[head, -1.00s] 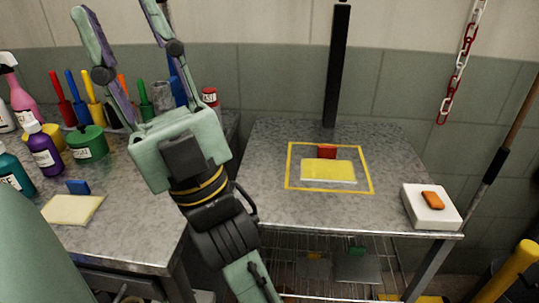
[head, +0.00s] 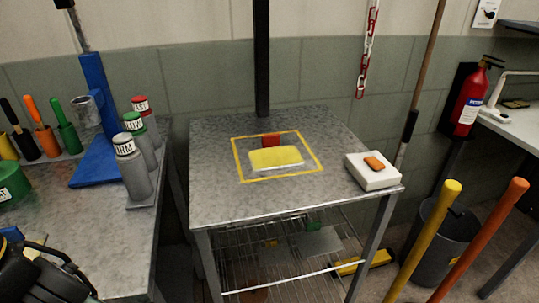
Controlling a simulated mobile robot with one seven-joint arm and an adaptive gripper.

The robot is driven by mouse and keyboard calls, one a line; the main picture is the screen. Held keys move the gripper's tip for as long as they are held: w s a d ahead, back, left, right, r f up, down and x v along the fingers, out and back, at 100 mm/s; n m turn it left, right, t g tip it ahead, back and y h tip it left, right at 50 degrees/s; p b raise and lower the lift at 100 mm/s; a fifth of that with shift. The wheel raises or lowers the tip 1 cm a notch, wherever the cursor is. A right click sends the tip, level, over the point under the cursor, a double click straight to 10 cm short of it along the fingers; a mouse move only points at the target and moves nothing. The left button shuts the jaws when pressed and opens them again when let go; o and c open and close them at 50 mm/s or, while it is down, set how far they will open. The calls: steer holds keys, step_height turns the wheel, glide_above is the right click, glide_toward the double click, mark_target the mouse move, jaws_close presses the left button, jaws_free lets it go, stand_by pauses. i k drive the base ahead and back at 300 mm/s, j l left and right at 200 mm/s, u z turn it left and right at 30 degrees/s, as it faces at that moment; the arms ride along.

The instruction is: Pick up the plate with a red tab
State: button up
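The plate with a red tab (head: 276,158) lies flat on the metal table (head: 225,205). Its top is yellow with a pale front edge, and the red tab (head: 271,140) stands up at its back edge. It sits inside a yellow outlined square (head: 318,160) marked on the table top. Nothing touches or covers it. My gripper is out of view; only a black part of my arm shows at the lower left corner, far from the plate.
A white block (head: 372,180) with an orange piece (head: 374,163) on it sits at the table's right corner. A black post (head: 262,60) rises behind the table. Grey labelled bottles (head: 132,172) stand on the left bench. Yellow (head: 425,235) and orange posts (head: 480,240) stand right.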

mark_target(273, 155)
steer(key=l+u, duration=0.15)
steer(key=l, duration=0.45)
steer(key=l+u, duration=0.15)
steer(key=l, duration=0.45)
steer(key=k+l+u, duration=0.1)
steer(key=l, duration=0.5)
steer(key=l+u, duration=0.15)
steer(key=l, duration=0.45)
steer(key=i, duration=0.35)
